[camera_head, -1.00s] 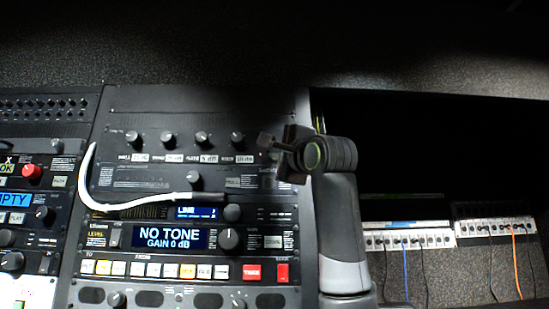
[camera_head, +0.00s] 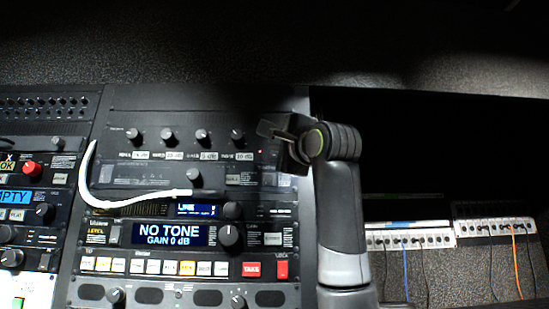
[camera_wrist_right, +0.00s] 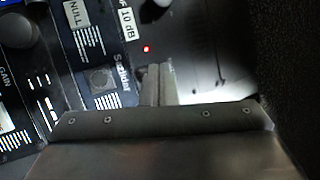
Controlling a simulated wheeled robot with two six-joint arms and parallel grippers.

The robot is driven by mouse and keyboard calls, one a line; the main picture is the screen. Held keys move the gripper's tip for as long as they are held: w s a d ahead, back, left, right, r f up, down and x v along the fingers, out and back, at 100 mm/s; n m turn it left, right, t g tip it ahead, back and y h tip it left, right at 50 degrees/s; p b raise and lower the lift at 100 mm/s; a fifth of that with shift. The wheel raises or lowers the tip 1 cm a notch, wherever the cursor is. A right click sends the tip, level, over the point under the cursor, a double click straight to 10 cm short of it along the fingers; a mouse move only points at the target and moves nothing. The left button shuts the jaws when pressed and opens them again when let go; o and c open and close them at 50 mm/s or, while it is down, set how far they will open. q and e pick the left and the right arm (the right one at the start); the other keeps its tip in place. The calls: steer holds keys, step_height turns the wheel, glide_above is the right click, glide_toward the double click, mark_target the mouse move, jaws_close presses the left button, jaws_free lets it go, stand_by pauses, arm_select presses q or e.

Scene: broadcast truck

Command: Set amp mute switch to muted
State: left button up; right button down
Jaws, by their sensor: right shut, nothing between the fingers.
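My right gripper (camera_head: 275,131) is at the upper right of the middle rack, in front of the panel with the row of knobs. In the right wrist view its fingers (camera_wrist_right: 158,85) are shut with nothing between them. They point at the panel beside a small lit red lamp (camera_wrist_right: 147,49), which also shows in the head view (camera_head: 260,152). My left gripper is not in view.
A white cable (camera_head: 130,205) curves across the middle rack. Below it are a NO TONE display (camera_head: 166,235) and a row of buttons with a red TAKE button (camera_head: 252,269). A dark recess with patch strips (camera_head: 410,237) lies to the right.

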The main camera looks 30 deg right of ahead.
steer(key=s, duration=0.1)
steer(key=s+a+b, duration=0.1)
steer(key=s+a, duration=0.1)
steer(key=shift+s+a+r, duration=0.15)
steer(key=shift+s+r, duration=0.1)
steer(key=shift+s, duration=0.05)
stand_by(0.5)
